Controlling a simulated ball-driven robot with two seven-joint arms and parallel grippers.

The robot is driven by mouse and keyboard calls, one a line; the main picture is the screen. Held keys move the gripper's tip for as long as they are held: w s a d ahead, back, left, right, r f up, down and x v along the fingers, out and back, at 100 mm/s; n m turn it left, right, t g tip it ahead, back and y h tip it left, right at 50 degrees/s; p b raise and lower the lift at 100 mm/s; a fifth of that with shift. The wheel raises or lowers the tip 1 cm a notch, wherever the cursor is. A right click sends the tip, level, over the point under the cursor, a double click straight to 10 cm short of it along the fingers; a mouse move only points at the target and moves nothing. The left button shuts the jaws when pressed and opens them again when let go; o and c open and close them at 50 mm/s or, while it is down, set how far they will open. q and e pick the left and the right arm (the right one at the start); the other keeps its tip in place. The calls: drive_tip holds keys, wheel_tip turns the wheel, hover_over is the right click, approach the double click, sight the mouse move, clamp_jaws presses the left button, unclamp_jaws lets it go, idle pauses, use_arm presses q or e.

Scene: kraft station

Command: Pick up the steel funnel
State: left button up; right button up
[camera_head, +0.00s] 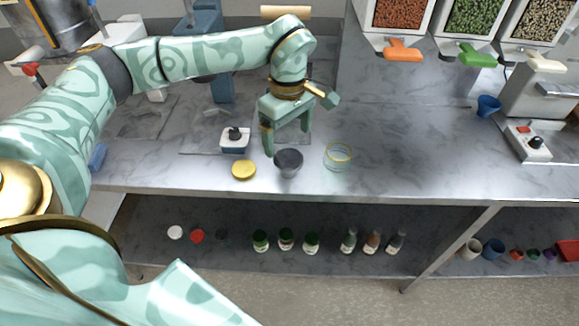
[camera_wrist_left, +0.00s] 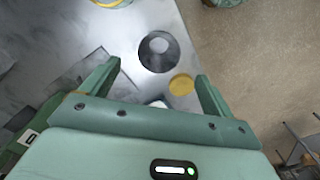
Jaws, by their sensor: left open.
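The steel funnel (camera_head: 288,163) is a dark grey, round, bowl-like piece on the marble counter near its front edge. In the left wrist view the funnel (camera_wrist_left: 146,60) shows from above as a dark circle with a lighter centre, just beyond the fingertips. My left gripper (camera_head: 287,140) points down over the counter, close behind and above the funnel. Its fingers are apart, and nothing is between them in the left wrist view (camera_wrist_left: 159,71). The funnel's lower part is hard to make out. My right gripper is out of view.
A small scale-like box (camera_head: 235,141) with a black knob is at the left. Bottles (camera_head: 311,243) stand on the lower shelf.

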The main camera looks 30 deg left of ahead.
sight(290, 160)
use_arm(q)
wheel_tip(290, 160, down, 4)
drive_tip(key=shift+r+b, duration=0.25)
drive_tip(key=shift+b, duration=0.05)
drive_tip(key=f, duration=0.2)
drive_tip(key=f+b, duration=0.1)
drive_tip(key=f, duration=0.1)
drive_tip(key=shift+d+f, duration=0.2)
drive_tip(key=shift+f, duration=0.35)
drive_tip(key=c, duration=1.1)
